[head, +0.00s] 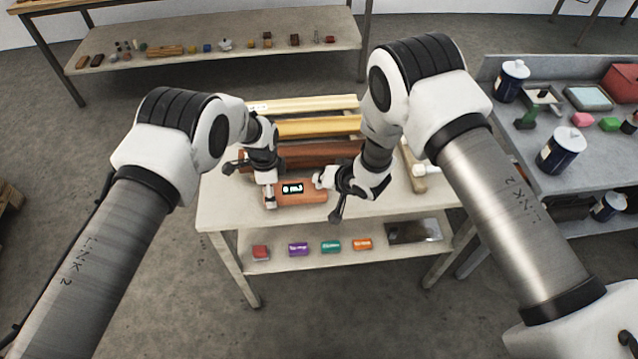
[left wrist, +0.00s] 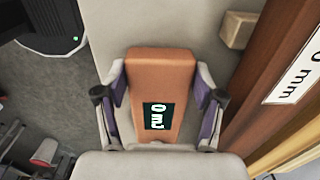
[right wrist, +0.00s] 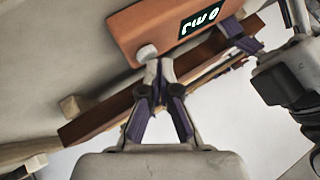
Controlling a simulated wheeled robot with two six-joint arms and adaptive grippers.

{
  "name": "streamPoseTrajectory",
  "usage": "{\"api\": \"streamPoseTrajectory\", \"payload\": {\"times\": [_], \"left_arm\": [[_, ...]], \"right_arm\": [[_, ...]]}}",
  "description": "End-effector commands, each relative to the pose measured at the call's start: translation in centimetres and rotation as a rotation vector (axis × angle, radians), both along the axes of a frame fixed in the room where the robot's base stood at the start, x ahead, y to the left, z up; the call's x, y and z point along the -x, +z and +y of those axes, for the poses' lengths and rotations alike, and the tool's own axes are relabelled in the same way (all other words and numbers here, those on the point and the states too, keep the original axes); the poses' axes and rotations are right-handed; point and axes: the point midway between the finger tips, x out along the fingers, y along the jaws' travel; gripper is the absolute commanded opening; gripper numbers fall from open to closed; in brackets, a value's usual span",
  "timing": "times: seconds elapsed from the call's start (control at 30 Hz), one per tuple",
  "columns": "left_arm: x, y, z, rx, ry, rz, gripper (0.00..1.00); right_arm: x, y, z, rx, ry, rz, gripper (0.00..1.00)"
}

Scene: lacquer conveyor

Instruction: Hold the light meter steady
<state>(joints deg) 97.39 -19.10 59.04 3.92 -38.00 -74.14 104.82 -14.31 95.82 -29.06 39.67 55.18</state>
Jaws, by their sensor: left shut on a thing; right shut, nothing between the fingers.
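The light meter is an orange-brown block (head: 312,197) on the front part of the table, with a dark display reading "0 mJ". It fills the middle of the left wrist view (left wrist: 162,75) and shows at the top of the right wrist view (right wrist: 150,25). My left gripper (head: 268,201) is shut on it, one finger along each long side (left wrist: 163,105). My right gripper (head: 322,182) is shut and empty. In the right wrist view its closed tips (right wrist: 155,68) are close to a pale round knob (right wrist: 147,53) on the meter's edge; I cannot tell whether they touch.
Behind the meter lie colored boards: brown (head: 330,149), yellow (head: 300,127) and cream (head: 300,104). A pale mallet-like tool (head: 414,172) lies at the right. The lower shelf (head: 285,263) holds several colored blocks. A grey bench with cans (head: 560,150) stands at right.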

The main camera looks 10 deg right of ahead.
Motion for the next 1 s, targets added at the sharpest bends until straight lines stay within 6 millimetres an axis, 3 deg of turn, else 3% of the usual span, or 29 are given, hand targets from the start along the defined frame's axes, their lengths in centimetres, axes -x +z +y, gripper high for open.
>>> {"api": "streamPoseTrajectory", "payload": {"times": [0.57,1.0], "left_arm": [[0.0,0.0,0.0,0.000,0.000,0.000,0.25],[0.0,-0.1,0.0,0.000,0.000,0.001,0.25]], "right_arm": [[0.0,1.5,0.0,0.000,0.000,0.000,0.00],[0.0,5.8,0.0,0.000,0.001,-0.002,0.00]]}}
